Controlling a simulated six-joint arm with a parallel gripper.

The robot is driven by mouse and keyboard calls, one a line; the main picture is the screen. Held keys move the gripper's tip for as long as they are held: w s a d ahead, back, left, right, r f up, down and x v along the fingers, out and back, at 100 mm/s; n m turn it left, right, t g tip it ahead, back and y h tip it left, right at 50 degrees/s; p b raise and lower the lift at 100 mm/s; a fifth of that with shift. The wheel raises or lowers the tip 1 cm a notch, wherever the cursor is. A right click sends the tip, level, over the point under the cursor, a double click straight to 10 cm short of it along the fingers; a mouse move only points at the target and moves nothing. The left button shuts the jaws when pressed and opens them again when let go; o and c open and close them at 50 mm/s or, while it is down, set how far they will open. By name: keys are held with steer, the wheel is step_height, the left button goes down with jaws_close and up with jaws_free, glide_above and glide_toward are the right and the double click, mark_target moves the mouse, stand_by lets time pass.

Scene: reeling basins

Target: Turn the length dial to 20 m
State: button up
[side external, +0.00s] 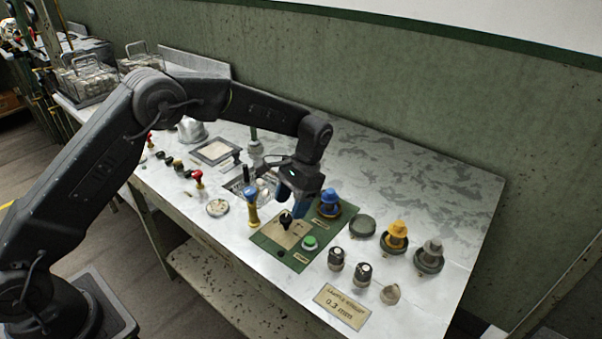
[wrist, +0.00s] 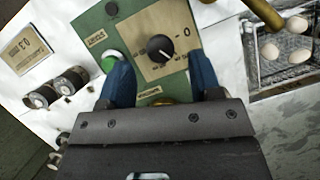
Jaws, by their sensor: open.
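The length dial is a black knob (side external: 286,219) on a beige plate (side external: 272,235) set in a green panel (side external: 262,241). In the wrist view the knob (wrist: 160,48) has a small light mark toward its lower right, and a "0" is printed to its right; the other markings are too small to read. My gripper (side external: 292,207) is open, with its blue fingers pointing down close to the dial. In the wrist view my gripper (wrist: 160,62) has one finger on each side of the knob's near side, and nothing is held. I cannot tell whether either finger touches the knob.
Wire basket with pale cocoons (wrist: 285,48) is nearby. Dark cylinders (side external: 363,274) and a 0.3 mm sign (side external: 341,306) lie right.

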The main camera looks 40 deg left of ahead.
steer(key=v, duration=1)
steer(key=shift+w+r, duration=0.2)
steer(key=shift+r, duration=0.05)
